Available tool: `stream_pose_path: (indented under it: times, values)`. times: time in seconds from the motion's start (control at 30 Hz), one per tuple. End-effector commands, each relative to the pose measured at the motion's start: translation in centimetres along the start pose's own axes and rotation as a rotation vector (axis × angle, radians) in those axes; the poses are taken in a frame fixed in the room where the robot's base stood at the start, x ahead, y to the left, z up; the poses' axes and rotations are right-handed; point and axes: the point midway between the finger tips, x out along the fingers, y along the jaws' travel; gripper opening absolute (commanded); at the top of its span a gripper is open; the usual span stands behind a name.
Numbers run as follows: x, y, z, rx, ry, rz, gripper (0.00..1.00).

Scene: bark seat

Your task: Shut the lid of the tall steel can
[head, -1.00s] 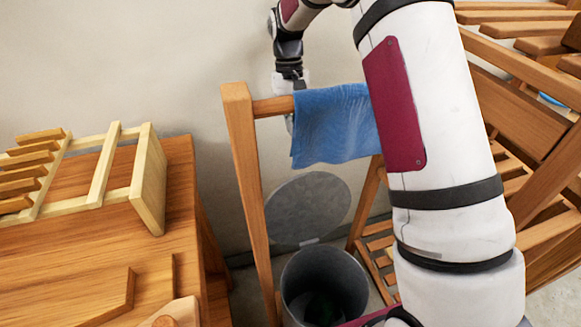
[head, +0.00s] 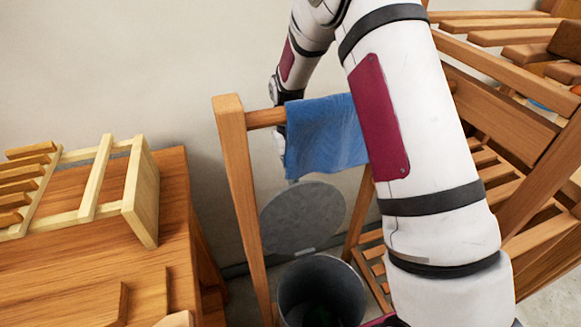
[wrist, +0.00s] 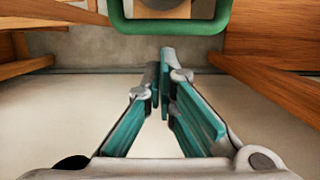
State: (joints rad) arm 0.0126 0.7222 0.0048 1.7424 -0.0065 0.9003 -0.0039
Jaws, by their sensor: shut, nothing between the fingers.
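The tall steel can (head: 281,297) stands on the floor in the head view, its round mouth open and dark inside. Its round grey lid (head: 302,217) stands up behind the mouth, near the wall, joined at the can's back edge. My gripper shows in the wrist view (wrist: 164,55) with its teal-padded fingers together and nothing between them. In the head view my gripper is mostly hidden behind the blue cloth, above the lid. I cannot tell whether it touches the lid. Neither can nor lid is clearly recognisable in the wrist view.
A blue cloth (head: 325,138) hangs on a wooden rail (head: 265,118) above the can. A wooden post (head: 243,205) stands left of the can. A wooden table (head: 75,270) with a slatted rack is at left, slatted furniture at right. A green-rimmed thing (wrist: 170,28) tops the wrist view.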

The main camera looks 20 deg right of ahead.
Motion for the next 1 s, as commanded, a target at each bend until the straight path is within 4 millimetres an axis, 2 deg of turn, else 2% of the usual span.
stream_pose_path:
  times: [0.53, 1.0]
  values:
    - [0.0, 0.0, 0.7, 0.0, 0.0, 0.0, 0.0]
    - [-0.5, 0.0, 2.5, 0.0, -0.001, 0.0, 0.0]
